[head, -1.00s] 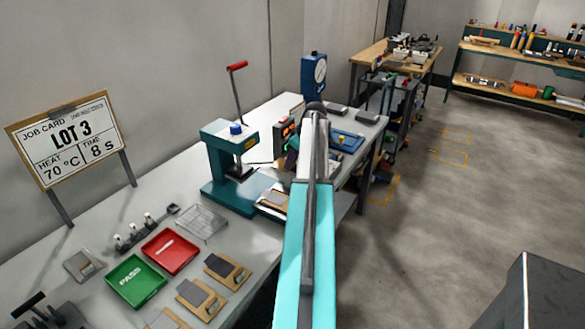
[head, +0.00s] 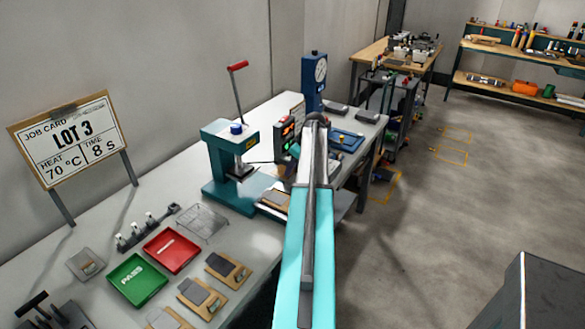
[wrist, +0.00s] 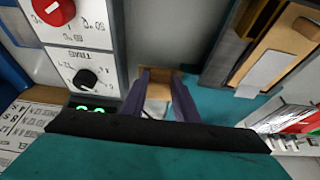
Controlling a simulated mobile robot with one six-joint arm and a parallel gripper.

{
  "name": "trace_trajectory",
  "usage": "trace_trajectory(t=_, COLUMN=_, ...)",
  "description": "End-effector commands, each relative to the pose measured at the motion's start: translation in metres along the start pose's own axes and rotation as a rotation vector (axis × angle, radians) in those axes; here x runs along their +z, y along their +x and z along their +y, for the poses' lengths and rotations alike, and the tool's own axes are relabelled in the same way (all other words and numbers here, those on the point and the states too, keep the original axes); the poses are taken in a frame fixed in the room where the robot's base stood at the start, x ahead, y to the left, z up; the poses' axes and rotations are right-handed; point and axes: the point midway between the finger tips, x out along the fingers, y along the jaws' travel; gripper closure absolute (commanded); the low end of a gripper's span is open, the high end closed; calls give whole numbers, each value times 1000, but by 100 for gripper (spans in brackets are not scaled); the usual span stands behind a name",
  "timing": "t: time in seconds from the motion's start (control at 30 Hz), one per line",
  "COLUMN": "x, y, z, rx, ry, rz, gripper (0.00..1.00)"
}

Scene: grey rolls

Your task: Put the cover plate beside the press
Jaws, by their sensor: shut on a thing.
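My gripper (wrist: 163,82) shows in the wrist view, its two dark fingers shut on a small tan piece (wrist: 158,91), which I take to be the cover plate. Most of that piece is hidden by the fingers and the gripper body. In the head view my arm hides the gripper and what it holds. The teal press (head: 228,158) stands on the bench, just left of my arm, with its red-knobbed lever up. A teal surface (wrist: 222,104), seemingly the press base, lies right of the fingers in the wrist view.
A control box (head: 284,136) with dials stands beside the press; its white face (wrist: 75,62) is close left of the fingers. A tan board (wrist: 290,47) with a grey part lies upper right there. Green (head: 136,279) and red (head: 171,250) trays and a wire rack (head: 203,222) are nearer.

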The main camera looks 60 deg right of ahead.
Motion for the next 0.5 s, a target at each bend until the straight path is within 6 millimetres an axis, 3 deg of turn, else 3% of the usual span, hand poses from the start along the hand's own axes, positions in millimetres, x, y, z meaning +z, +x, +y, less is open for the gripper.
trace_trajectory(t=0.5, x=4, y=8, z=0, rx=0, ry=1, rz=0, gripper=94)
